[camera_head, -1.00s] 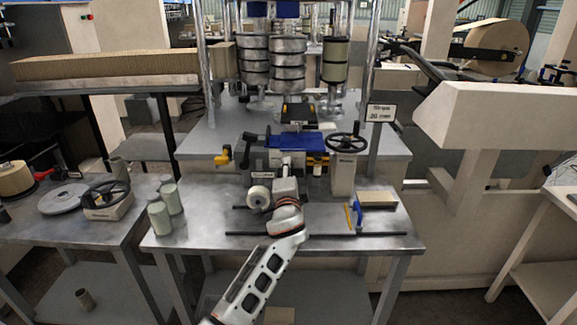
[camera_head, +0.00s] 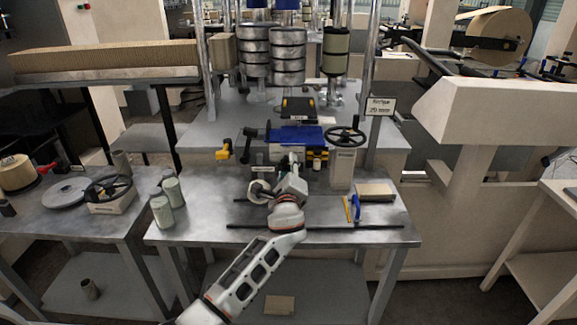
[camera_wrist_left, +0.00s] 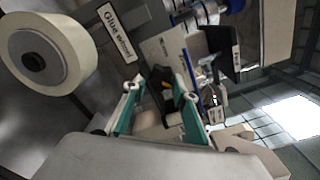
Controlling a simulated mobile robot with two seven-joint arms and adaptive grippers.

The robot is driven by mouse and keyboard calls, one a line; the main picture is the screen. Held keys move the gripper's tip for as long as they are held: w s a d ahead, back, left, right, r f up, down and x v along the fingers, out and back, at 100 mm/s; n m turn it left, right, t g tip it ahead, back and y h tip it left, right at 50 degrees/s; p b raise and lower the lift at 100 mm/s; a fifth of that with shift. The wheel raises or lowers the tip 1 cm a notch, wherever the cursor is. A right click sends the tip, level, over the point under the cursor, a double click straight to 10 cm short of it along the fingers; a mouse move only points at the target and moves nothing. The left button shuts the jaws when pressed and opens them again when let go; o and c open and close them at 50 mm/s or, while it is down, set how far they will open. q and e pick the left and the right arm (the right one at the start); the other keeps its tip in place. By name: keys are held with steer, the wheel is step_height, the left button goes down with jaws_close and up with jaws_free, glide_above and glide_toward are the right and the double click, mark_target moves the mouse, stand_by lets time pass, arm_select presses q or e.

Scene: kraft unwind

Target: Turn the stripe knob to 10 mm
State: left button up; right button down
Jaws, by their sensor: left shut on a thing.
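A sign (camera_head: 380,106) on the post at the right reads stripe, 20 mm. My left gripper (camera_head: 293,163) reaches over the front table to the blue and yellow unit (camera_head: 297,136) at its back edge. In the left wrist view its two teal fingers (camera_wrist_left: 158,108) stand either side of a small dark part with a yellow edge (camera_wrist_left: 167,90), which I take to be the stripe knob. The fingers are shut on it; their contact is partly hidden. In the head view my wrist covers the knob. My right gripper is not in view.
A white roll (camera_head: 260,191) sits close left of my wrist, beside a label starting "Glue" (camera_wrist_left: 118,32). A black handwheel (camera_head: 345,138) stands at the right. Grey-green cylinders (camera_head: 162,212) stand at the left.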

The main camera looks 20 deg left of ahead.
arm_select(q)
steer(key=shift+a+m, duration=0.1)
steer(key=shift+m, duration=0.5)
steer(key=o, duration=1.1)
steer(key=v, duration=1.2)
